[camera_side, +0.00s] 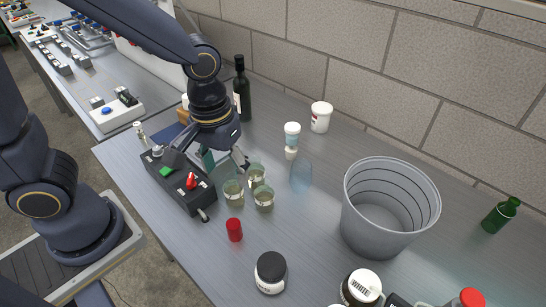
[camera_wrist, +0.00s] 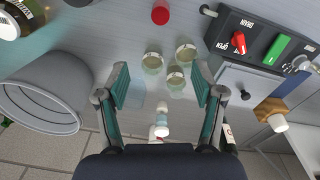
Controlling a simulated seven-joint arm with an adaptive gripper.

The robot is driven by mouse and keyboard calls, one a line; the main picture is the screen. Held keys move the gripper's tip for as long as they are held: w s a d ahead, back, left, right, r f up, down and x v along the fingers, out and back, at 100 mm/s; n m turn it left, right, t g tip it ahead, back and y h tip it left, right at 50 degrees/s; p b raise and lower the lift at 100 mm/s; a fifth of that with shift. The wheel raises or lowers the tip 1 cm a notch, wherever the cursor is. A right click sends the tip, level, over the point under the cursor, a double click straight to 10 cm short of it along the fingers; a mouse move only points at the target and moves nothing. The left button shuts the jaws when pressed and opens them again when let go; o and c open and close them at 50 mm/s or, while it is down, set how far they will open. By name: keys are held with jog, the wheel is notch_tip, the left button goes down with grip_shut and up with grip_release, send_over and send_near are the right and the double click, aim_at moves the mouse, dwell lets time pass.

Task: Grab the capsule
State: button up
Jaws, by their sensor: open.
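The capsule appears to be the small red cylinder (camera_side: 234,230), standing on the grey bench in front of the glasses. It also shows at the top edge of the wrist view (camera_wrist: 160,13), partly cut off. My gripper (camera_side: 222,160) is open and empty, above the bench beside the control box. In the wrist view my gripper (camera_wrist: 161,87) has its two fingers wide apart, with the capsule beyond their tips and near their midline. Nothing covers the capsule in the side view.
Several small glasses, one here (camera_side: 264,197), stand between my gripper and the capsule. A control box (camera_side: 182,192) with a red knob is left of them. A grey bin (camera_side: 362,222), a black-lidded jar (camera_side: 270,274) and a dark bottle (camera_side: 243,92) stand around. Bench near the capsule is clear.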

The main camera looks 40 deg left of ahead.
send_over(233, 224)
notch_tip(233, 224, down, 12)
jog(key=shift+f, duration=2.95)
jog(key=c, duration=0.7)
